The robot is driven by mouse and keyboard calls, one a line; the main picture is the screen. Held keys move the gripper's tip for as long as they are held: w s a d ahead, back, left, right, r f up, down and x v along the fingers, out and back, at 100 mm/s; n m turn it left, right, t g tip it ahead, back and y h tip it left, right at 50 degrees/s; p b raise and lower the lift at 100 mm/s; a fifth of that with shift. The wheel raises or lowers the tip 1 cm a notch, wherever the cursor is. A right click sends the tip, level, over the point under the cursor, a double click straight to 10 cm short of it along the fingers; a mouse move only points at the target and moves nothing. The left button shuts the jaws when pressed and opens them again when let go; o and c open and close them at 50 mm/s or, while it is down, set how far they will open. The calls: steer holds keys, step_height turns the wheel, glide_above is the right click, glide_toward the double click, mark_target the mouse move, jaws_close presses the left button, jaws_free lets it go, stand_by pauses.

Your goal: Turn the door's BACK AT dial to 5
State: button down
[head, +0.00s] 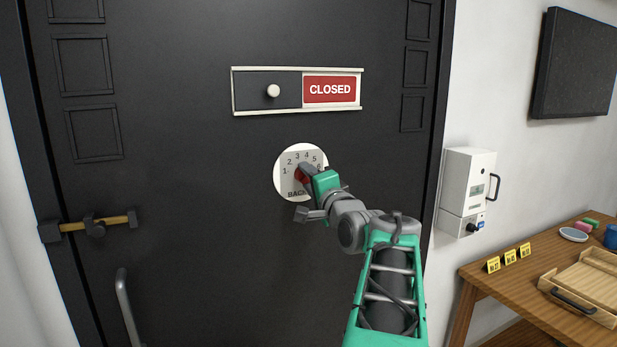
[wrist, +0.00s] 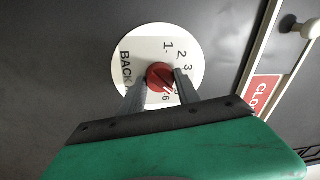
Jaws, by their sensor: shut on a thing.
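The BACK AT dial is a round white plate (head: 287,185) on the dark door, numbered 1 to 6 around a red knob (head: 299,176). My gripper (head: 305,177) reaches it from the lower right and hides part of the word below. In the wrist view, the red knob (wrist: 160,75) sits between my two grey fingers, which are shut on it. The plate (wrist: 137,40) appears turned sideways there, with 1, 2, 3 and 6 readable. The fingers cover the area around 4 and 5.
Above the dial is a sliding sign (head: 330,89) reading CLOSED, with a white knob (head: 273,91). A brass latch (head: 70,227) and a handle (head: 127,308) are at left. At right are a white wall box (head: 466,185) and a wooden table (head: 500,274).

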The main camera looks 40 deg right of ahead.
steer(key=shift+m, duration=0.3)
steer(key=c, duration=0.9)
jaws_free()
steer(key=shift+s, duration=0.1)
steer(key=b+v, duration=0.2)
steer(key=v, duration=0.5)
steer(key=shift+s+a, duration=0.15)
steer(key=shift+s, duration=0.1)
